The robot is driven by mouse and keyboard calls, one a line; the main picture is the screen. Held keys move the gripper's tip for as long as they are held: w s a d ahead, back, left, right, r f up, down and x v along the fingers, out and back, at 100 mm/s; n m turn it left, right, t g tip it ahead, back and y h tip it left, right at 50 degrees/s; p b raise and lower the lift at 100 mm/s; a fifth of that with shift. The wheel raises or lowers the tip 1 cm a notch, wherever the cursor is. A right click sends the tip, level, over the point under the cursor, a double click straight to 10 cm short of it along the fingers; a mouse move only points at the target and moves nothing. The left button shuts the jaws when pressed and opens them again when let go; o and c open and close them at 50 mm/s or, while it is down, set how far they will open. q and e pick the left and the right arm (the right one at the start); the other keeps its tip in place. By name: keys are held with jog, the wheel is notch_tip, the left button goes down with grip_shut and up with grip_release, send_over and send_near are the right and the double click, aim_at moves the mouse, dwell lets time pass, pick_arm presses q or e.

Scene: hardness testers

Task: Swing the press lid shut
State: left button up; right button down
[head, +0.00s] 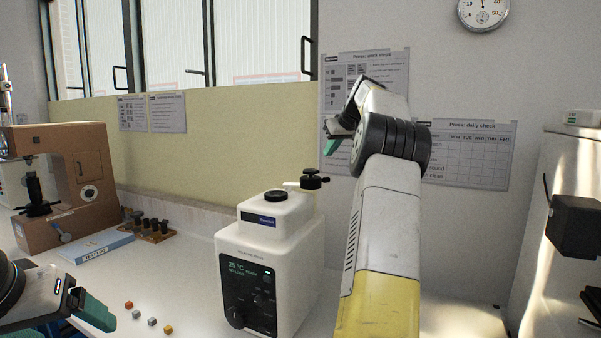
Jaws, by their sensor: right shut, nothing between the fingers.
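The white press (262,268) stands on the bench at the middle, with a dark display and knobs on its front. Its stepped white top (277,220) carries a blue label, a black cap and a black knob on a small white arm. The top sits level on the body with no gap that I can see; its hinge is not visible. My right gripper (333,139) is raised above and right of the press, apart from it, shut and empty, with green fingertips. My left gripper (97,312) is low at the left, over the bench, away from the press; its finger gap is hidden.
A brown tester (88,165) stands at the back left. A blue-and-white booklet (92,247) and a rack of dark pieces (150,228) lie beside it. Several small cubes (152,321) lie left of the press. A white cabinet (560,150) stands at the right.

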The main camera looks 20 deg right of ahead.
jog(key=shift+w+d+f, duration=0.1)
jog(key=shift+w+f, duration=0.45)
jog(key=shift+f, duration=0.85)
jog(key=shift+w+d+f, duration=0.15)
jog(key=shift+w+f, duration=0.45)
jog(key=shift+f, duration=0.75)
jog(key=shift+w+d+f, duration=0.1)
jog(key=shift+w+f, duration=0.45)
jog(key=shift+f, duration=0.85)
jog(key=shift+a, duration=0.15)
